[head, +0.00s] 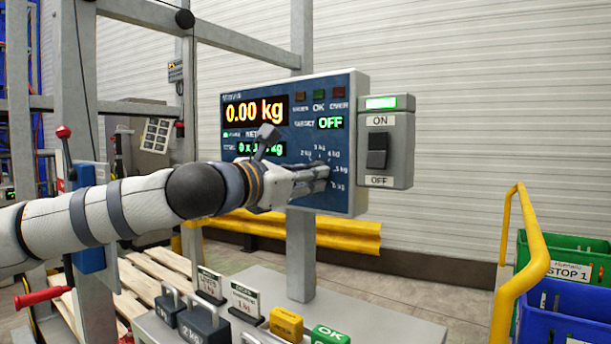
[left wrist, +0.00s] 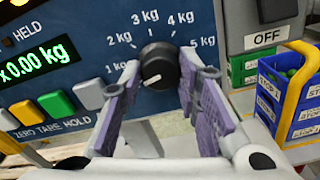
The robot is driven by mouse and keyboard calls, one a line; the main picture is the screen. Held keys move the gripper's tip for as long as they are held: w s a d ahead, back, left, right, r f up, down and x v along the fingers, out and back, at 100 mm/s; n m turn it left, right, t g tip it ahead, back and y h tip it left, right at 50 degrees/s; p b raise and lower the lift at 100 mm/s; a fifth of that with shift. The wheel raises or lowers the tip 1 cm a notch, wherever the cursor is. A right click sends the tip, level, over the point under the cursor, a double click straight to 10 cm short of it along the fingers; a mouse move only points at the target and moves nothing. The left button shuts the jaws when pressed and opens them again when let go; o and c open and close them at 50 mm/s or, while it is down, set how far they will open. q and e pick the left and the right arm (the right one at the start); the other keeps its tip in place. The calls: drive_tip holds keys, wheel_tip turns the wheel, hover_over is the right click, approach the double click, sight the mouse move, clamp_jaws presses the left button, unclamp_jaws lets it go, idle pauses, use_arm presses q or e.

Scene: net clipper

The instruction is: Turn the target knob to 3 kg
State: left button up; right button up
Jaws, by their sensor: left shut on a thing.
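The target knob (left wrist: 160,66) is black and round, on the dark blue scale panel (head: 345,100). In the left wrist view its white mark points to the lower left, below the 1 kg label, away from the 3 kg label (left wrist: 145,17) above it. My left gripper (head: 322,174) is at the panel, its purple-padded fingers (left wrist: 161,75) on either side of the knob and shut on it. In the head view the gripper hides the knob. The target readout (head: 331,122) shows OFF and the main display (head: 255,110) shows 0.00 kg. My right gripper is not in view.
A grey ON/OFF switch box (head: 400,140) with a lit green lamp is right of the panel. Several push buttons (left wrist: 56,104) are left of the knob. Weights (head: 204,328) stand on the grey platform below. A yellow rail (head: 528,260) and crates (head: 570,308) are at the right.

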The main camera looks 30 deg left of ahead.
use_arm(q)
drive_tip(key=shift+m, duration=10.2)
drive_tip(key=o, duration=1.2)
drive_tip(key=shift+c, duration=0.2)
